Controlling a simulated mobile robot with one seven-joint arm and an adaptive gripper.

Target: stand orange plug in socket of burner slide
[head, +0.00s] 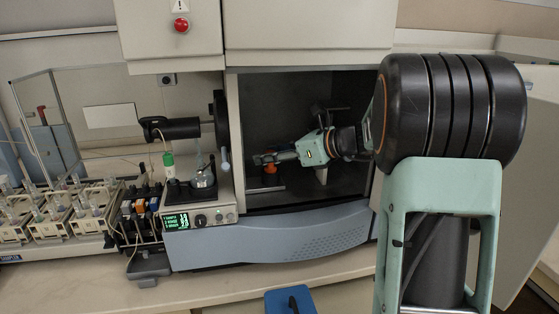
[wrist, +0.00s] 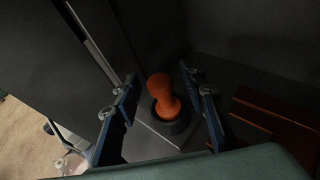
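The orange plug (wrist: 162,92) stands in a dark round socket (wrist: 178,127) on a grey block, which appears to be the burner slide (wrist: 145,140). The plug's knob end is up; its lower end is hidden inside the ring. My gripper (wrist: 160,76) is open, with one blue finger on each side of the plug and a visible gap to both. In the head view, my gripper (head: 268,158) is inside the dark chamber, just above the plug (head: 270,169). How deep the plug sits cannot be told.
The chamber (head: 280,110) has a side wall at left and a raised front sill (head: 290,232). A reddish-brown strip (wrist: 275,118) lies right of the socket. A torch-like black cylinder (head: 180,128) and racks of vials (head: 65,210) stand outside at left. The open door (head: 525,150) is at right.

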